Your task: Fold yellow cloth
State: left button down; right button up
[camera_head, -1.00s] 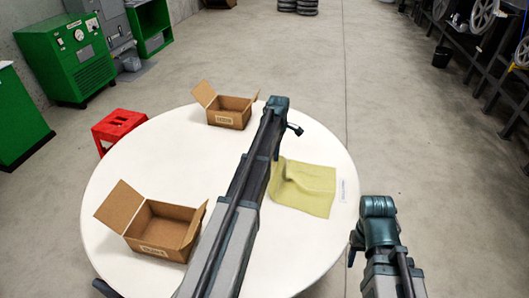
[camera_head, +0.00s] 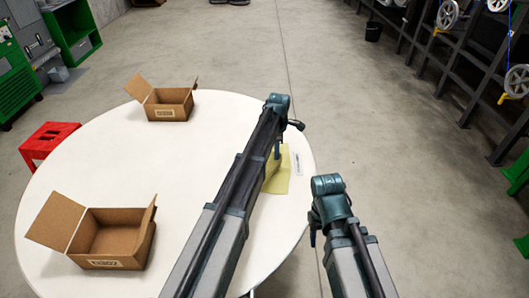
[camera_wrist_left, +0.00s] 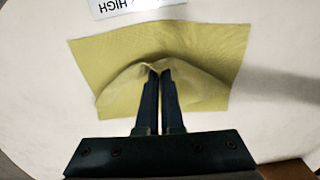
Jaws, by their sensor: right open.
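The yellow cloth (camera_head: 277,176) lies on the right side of the round white table (camera_head: 110,175), partly hidden behind my left arm in the head view. In the left wrist view the cloth (camera_wrist_left: 200,50) is spread out, with a raised, bunched ridge at my fingertips. My left gripper (camera_wrist_left: 160,72) is shut on the cloth near its middle. In the head view my left gripper (camera_head: 277,152) points down at the cloth. My right gripper (camera_head: 313,238) is open beside the table's right edge, apart from the cloth; its fingers are mostly hidden.
Two open cardboard boxes stand on the table, one at the near left (camera_head: 112,240) and one at the back (camera_head: 170,105). A white label (camera_head: 296,160) lies beside the cloth. A red stool (camera_head: 47,143) stands left of the table. The table's middle is clear.

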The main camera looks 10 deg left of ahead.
pick_arm(q)
jog(key=d+f, duration=0.1)
jog(key=d+f+b, duration=0.1)
jog(key=f+b, duration=0.1)
jog(key=shift+w+d+f, duration=0.25)
jog(key=shift+d, duration=0.15)
pick_arm(e)
notch_tip(320, 180, down, 3)
jog(key=shift+f, duration=0.2)
pick_arm(q)
grip_release()
jog(key=shift+w+d, duration=0.25)
jog(key=shift+d, duration=1.05)
notch_tip(320, 180, up, 9)
jog(key=p, duration=0.8)
jog(key=shift+p, duration=0.35)
pick_arm(e)
notch_tip(320, 180, up, 9)
